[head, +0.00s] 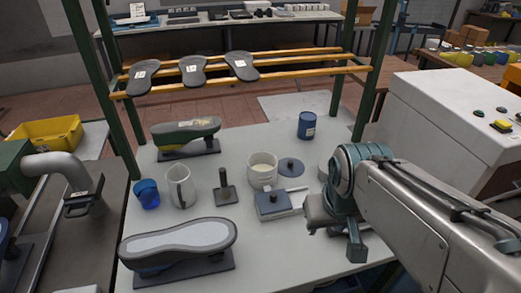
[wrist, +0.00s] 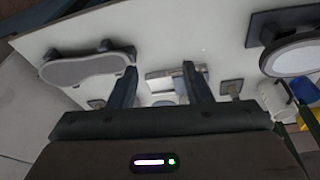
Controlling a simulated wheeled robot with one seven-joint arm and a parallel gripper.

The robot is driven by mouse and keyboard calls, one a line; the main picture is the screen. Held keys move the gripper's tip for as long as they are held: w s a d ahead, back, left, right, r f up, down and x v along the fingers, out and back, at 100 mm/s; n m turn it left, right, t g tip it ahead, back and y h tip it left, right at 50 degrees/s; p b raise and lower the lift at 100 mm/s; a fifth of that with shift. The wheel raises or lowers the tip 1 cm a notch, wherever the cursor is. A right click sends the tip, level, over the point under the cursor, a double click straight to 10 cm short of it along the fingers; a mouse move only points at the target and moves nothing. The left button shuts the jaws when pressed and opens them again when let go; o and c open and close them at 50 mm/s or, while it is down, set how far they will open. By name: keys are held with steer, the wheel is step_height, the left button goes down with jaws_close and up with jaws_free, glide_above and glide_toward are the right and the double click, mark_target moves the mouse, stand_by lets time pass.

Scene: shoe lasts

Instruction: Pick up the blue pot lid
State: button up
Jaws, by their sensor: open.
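The blue pot lid (head: 291,167) is a flat, round, dark blue-grey disc with a small knob. It lies on the pale table in the head view, just right of an open white pot (head: 262,168). I cannot make the lid out clearly in the wrist view. My gripper (head: 336,236) is in front and to the right of the lid, apart from it. In the wrist view its two fingers (wrist: 160,84) are spread with nothing held between them. A pale box-like item (wrist: 163,76) shows beyond the gap.
A stamp-like tool (head: 224,190), a grey jug (head: 180,187) and a blue cup (head: 147,194) stand left. A blue can (head: 307,125) stands behind.

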steer(key=w+r+n+h, duration=0.1)
steer(key=w+n, duration=0.5)
steer(key=w, duration=0.1)
steer(key=n+h, duration=0.1)
steer(key=n, duration=2.2)
glide_above(290, 162)
steer(key=s+a, duration=0.2)
steer(key=shift+t, duration=0.3)
steer(key=f, duration=1.3)
steer(key=shift+d+f, duration=0.25)
steer(key=shift+f, duration=0.1)
steer(key=shift+p+x, duration=0.35)
steer(key=shift+x, duration=2.7)
steer(key=shift+d, duration=0.2)
steer(key=shift+r, duration=0.1)
jaws_close()
